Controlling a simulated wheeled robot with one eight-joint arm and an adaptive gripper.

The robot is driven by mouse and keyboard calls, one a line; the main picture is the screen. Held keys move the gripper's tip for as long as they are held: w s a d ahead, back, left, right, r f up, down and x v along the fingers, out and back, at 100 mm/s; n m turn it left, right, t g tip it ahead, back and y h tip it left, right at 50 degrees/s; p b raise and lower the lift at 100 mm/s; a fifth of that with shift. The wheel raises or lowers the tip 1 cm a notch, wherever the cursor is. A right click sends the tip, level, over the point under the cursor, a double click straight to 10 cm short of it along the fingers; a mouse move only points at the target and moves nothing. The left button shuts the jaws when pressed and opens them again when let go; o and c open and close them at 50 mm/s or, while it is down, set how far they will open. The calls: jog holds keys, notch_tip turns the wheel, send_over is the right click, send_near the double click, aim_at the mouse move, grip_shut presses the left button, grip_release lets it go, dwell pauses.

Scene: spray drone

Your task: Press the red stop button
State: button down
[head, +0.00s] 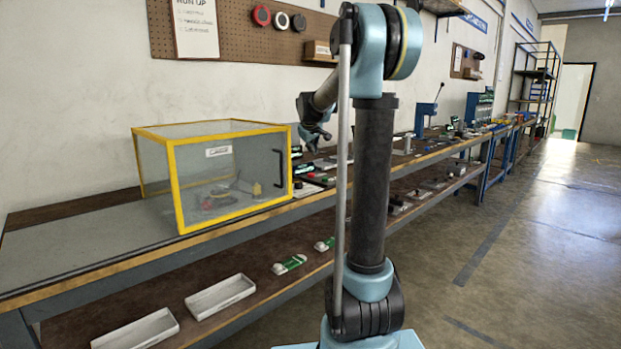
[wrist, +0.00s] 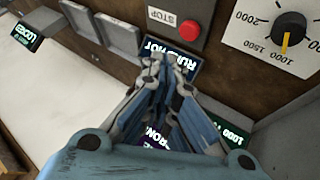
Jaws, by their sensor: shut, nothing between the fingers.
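The red stop button (wrist: 189,30) shows in the wrist view at the upper middle, just right of a white label reading STOP (wrist: 162,16). My gripper (wrist: 168,58) is shut and empty. In the picture its fingertips lie just below and left of the button, over a dark sign, with a gap between tips and button. In the head view my gripper (head: 316,137) hangs over the bench, right of the yellow-framed case. I cannot make out the stop button for certain there.
Small lit signs (wrist: 28,36) surround the panel. In the head view a clear case (head: 222,178) with yellow edges stands on the bench, left of my arm.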

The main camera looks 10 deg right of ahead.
send_over(309, 174)
jog(key=shift+w+r+n+t, duration=0.2)
jog(key=shift+r+n+t, duration=0.1)
jog(key=shift+n, duration=0.1)
jog(key=shift+f, duration=4.4)
jog(key=shift+s+f, duration=0.1)
jog(key=shift+f, duration=0.75)
jog(key=shift+r, duration=0.95)
jog(key=shift+r, duration=2.5)
